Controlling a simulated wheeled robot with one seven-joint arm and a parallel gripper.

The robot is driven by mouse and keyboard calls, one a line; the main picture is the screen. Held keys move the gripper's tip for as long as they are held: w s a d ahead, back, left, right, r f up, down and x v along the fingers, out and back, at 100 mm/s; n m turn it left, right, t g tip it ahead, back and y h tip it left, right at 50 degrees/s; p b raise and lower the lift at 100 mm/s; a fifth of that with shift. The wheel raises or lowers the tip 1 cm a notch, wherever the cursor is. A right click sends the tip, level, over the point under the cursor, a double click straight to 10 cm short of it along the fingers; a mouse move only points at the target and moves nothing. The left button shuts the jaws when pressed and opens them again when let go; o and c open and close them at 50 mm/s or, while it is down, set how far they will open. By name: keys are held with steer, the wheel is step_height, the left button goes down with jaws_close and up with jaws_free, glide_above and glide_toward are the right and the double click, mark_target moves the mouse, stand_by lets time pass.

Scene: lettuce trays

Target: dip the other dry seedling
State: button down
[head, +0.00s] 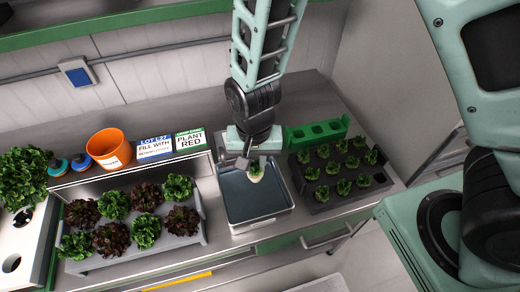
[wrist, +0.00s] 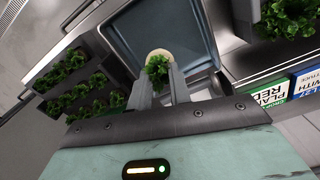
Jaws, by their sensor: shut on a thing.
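My gripper (head: 250,160) is shut on a seedling (head: 256,172) with a pale round plug and small green leaves. The gripper holds it over the grey-blue dip tray (head: 232,226), near the tray's back right part. In the wrist view the seedling (wrist: 158,68) sits between the two fingers (wrist: 157,88), with the tray (wrist: 118,22) beyond it. I cannot tell whether the plug touches the tray's contents. A dark seedling tray (head: 322,207) on the right holds several green seedlings in rows.
A green rack (head: 318,133) with empty holes stands behind the seedling tray. At the left, a grey planter (head: 190,240) holds red and green lettuces. Signs (head: 190,140) reading "PLANT RED" and "FILL WITH", an orange pot (head: 108,147) and blue-topped bottles (head: 58,167) stand behind.

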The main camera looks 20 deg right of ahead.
steer(key=shift+s+a+f, duration=0.15)
steer(key=shift+s+a, duration=0.05)
steer(key=shift+a, duration=0.2)
step_height(320, 180, down, 6)
steer(key=b, duration=0.5)
steer(key=shift+r, duration=0.25)
steer(key=shift+f+b, duration=1.35)
steer(key=shift+f, duration=0.5)
steer(key=shift+r+p, duration=0.2)
steer(key=shift+p, duration=0.15)
step_height(320, 180, up, 8)
steer(key=p, duration=0.7)
steer(key=shift+r, duration=0.15)
steer(key=shift+d, duration=0.15)
stand_by(0.3)
